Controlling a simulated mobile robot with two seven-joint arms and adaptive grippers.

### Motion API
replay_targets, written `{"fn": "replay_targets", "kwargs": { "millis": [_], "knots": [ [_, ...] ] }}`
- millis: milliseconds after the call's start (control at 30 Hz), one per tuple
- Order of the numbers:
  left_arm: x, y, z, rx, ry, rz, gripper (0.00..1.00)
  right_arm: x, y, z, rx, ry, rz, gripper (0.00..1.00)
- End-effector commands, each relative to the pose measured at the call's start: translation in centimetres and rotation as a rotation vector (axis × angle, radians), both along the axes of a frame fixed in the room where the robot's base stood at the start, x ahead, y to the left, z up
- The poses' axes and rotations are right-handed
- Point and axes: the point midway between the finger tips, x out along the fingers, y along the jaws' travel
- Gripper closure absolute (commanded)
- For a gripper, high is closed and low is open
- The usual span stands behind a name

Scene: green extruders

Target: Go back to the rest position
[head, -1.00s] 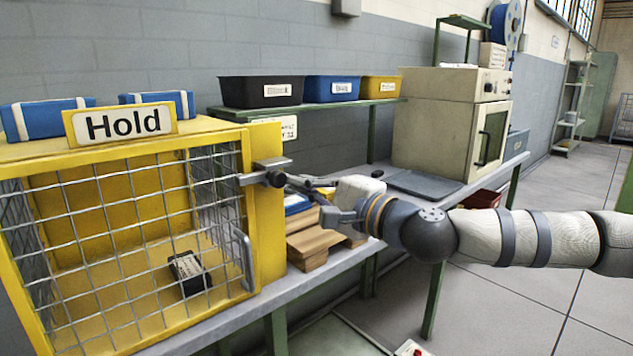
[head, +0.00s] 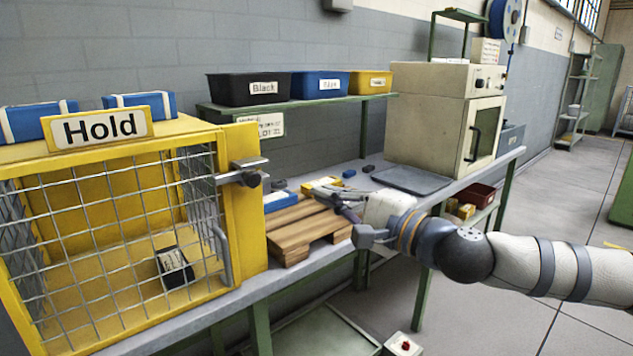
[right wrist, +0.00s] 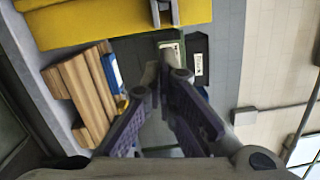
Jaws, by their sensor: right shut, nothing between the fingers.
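My right gripper (head: 345,220) is shut and empty in the head view. It hangs in the air in front of the bench, just right of a wooden pallet. In the right wrist view its fingertips (right wrist: 163,75) meet, with nothing between them. The yellow Hold cage (head: 247,205) stands at the left, its mesh door closed and the grey latch (head: 240,175) on its right post. The gripper is apart from the latch. A black box (head: 174,268) lies on the cage floor. My left gripper is not in view.
The wooden pallet (head: 290,240) sits on the bench right of the cage. Black (head: 248,90), blue (head: 320,84) and yellow (head: 371,84) bins stand on the shelf behind. A beige oven (head: 430,135) stands further right. Floor (head: 490,320) is open at the right.

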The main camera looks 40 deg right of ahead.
Motion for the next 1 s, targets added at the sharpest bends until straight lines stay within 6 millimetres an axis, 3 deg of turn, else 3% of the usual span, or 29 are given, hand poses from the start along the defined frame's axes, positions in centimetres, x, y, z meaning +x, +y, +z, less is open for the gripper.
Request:
{"fn": "replay_targets", "kwargs": {
  "millis": [33,200,667,733,767,867,967,1000],
  "knots": [
    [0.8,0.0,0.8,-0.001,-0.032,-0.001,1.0,-1.0,-0.3,0.8,0.004,-0.013,-0.003,1.0],
    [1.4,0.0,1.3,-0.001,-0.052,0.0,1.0,-2.2,-0.4,0.1,0.001,-0.003,0.0,1.0],
    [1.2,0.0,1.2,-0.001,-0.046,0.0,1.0,-2.2,-0.4,-0.3,-0.001,0.005,0.0,1.0],
    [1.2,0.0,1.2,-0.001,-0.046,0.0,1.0,-2.0,0.5,-1.0,-0.015,0.027,0.021,1.0],
    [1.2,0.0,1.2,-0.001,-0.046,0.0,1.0,-1.9,1.4,-1.8,-0.029,0.05,0.043,1.0],
    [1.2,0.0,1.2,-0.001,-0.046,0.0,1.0,-1.9,6.7,-7.0,-0.123,0.194,0.172,1.0],
    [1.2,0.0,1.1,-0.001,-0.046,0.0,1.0,-4.3,12.7,-14.8,-0.265,0.394,0.343,1.0],
    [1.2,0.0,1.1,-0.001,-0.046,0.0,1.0,-6.0,14.5,-17.9,-0.326,0.475,0.41,1.0]
  ]
}}
